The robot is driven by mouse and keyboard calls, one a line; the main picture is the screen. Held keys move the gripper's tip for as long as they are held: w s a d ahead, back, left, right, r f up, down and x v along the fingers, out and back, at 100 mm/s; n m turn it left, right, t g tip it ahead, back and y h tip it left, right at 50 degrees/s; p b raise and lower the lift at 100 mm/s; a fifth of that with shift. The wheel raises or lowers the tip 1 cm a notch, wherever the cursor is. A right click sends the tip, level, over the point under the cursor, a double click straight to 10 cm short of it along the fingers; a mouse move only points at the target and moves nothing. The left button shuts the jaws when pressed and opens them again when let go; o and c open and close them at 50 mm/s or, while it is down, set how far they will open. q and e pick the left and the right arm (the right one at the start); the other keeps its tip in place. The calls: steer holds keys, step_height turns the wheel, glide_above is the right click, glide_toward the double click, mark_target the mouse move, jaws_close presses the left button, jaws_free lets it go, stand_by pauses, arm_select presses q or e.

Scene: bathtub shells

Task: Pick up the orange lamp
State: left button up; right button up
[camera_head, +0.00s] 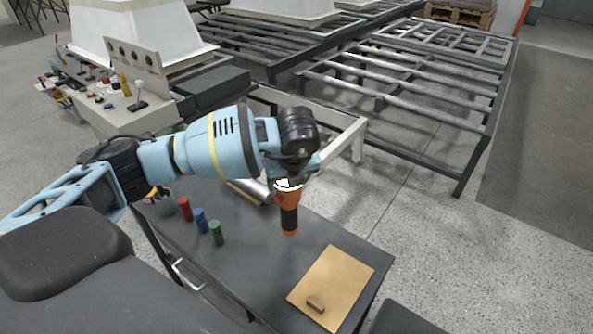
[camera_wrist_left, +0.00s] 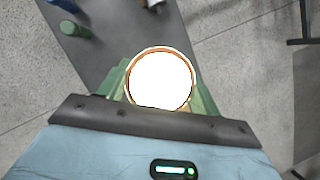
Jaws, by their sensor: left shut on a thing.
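The orange lamp (camera_head: 289,212) has an orange head, a black grip and an orange end. It hangs upright below my left gripper (camera_head: 290,183), with its bright face up, over the dark table (camera_head: 255,262). In the left wrist view the lamp's glowing white face with an orange rim (camera_wrist_left: 160,80) sits between the green fingers of my left gripper (camera_wrist_left: 160,92). The left gripper is shut on the lamp at its head. Whether the lamp's lower end touches the table I cannot tell for sure. My right gripper is not in view.
Red (camera_head: 185,209), blue (camera_head: 200,220) and green (camera_head: 216,233) cylinders stand on the table to the left. A control panel (camera_head: 135,70) and metal frames (camera_head: 420,80) stand behind.

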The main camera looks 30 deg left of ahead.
arm_select(q)
steer(key=s, duration=0.9)
steer(key=shift+s+r, duration=0.15)
steer(key=shift+r, duration=0.3)
steer(key=shift+a, duration=0.1)
